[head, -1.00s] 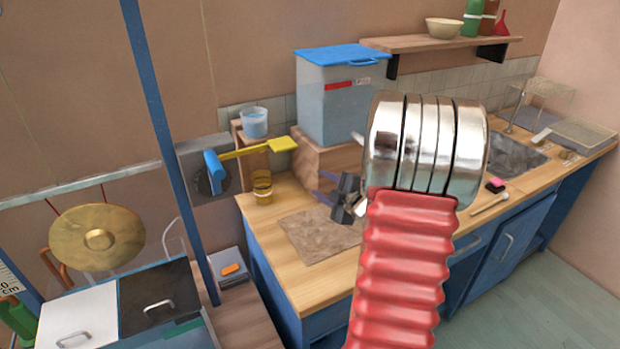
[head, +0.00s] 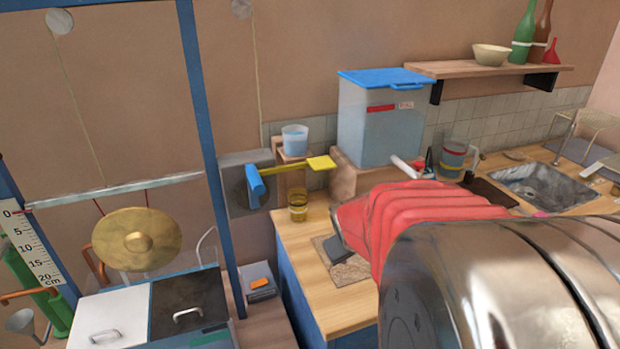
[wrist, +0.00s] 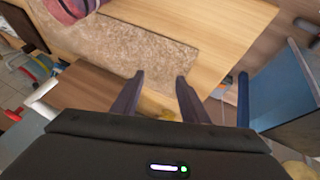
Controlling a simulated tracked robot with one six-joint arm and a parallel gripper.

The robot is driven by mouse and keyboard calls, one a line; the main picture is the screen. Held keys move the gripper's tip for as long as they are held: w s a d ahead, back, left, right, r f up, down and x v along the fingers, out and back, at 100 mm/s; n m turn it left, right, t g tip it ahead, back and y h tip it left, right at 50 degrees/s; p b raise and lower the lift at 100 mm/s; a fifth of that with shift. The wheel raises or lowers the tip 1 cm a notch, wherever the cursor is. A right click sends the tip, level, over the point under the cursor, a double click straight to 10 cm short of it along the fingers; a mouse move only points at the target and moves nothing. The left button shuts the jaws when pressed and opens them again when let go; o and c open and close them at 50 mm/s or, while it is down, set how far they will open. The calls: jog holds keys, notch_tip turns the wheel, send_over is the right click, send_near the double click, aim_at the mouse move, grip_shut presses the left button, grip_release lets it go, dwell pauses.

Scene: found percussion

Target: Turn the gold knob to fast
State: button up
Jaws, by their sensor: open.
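I cannot make out a gold knob or a "fast" mark in either view. A round gold disc with a raised centre (head: 138,240) hangs from red cords at the left in the head view; it looks like a gong. My gripper (wrist: 160,75) is open in the wrist view, with two dark fingers apart and nothing between their tips. A small yellow patch, too hidden to name, shows near the finger bases. In the head view my red and chrome arm hides most of the gripper.
An amber cup (head: 298,208) stands on the counter's left end. A blue-lidded bin (head: 380,125) stands behind. A blue post (head: 205,130) rises left of the counter. A sink (head: 545,187) is at the right.

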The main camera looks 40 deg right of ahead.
jog(key=s+a+r+y, duration=0.1)
jog(key=s+a+r, duration=0.1)
jog(key=a, duration=0.7)
jog(key=s+a+r+n+y, duration=0.1)
jog(key=s+a+r+y, duration=0.1)
jog(key=a, duration=0.7)
jog(key=s+a+r+t+y, duration=0.1)
jog(key=s+a+r, duration=0.3)
jog(key=a, duration=0.6)
jog(key=shift+s+r+n+y, duration=0.25)
jog(key=shift+r+n+y, duration=0.15)
jog(key=shift+r, duration=0.15)
jog(key=shift+c, duration=0.4)
jog(key=shift+c, duration=0.7)
